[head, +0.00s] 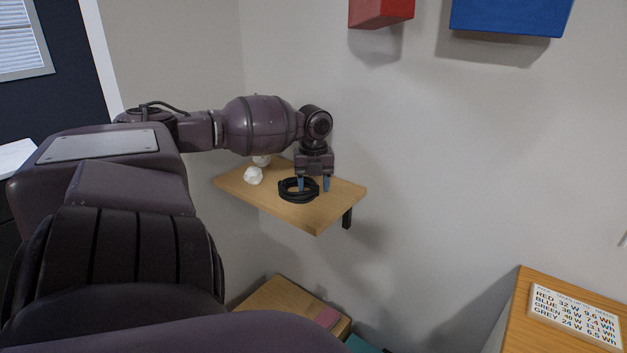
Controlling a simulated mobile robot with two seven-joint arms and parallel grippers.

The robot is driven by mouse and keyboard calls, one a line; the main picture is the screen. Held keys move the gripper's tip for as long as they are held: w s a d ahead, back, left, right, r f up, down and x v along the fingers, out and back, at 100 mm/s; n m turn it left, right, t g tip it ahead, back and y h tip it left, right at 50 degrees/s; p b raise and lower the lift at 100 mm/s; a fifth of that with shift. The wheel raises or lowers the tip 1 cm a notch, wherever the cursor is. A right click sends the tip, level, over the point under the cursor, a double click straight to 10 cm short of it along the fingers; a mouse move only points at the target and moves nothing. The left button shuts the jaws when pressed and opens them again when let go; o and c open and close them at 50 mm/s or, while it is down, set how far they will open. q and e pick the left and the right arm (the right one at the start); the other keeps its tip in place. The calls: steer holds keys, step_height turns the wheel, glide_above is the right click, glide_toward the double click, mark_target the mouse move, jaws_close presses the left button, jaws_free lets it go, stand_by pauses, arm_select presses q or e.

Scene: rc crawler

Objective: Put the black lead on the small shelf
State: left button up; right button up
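The black lead (285,194) is a coiled ring lying on the small wooden shelf (319,215) on the wall. My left gripper (313,185) points down over the shelf at the coil's right side, with its two blue fingers spread apart. One finger shows over the coil's opening and the other just outside its right edge. A gap shows between the fingers, and I see no clear grip on the coil. My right gripper is out of view.
White crumpled lumps (254,175) sit on the shelf left of the coil. A red box (380,12) and a blue box (510,15) are on the wall above. A lettered sign (575,317) lies on a wooden surface (522,318) at lower right. A wooden surface (275,297) is below the shelf.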

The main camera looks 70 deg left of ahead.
arm_select(q)
step_height(320, 180, up, 7)
steer(key=shift+p, duration=1.05)
step_height(320, 180, up, 5)
steer(key=shift+r+p, duration=0.15)
steer(key=shift+p, duration=0.4)
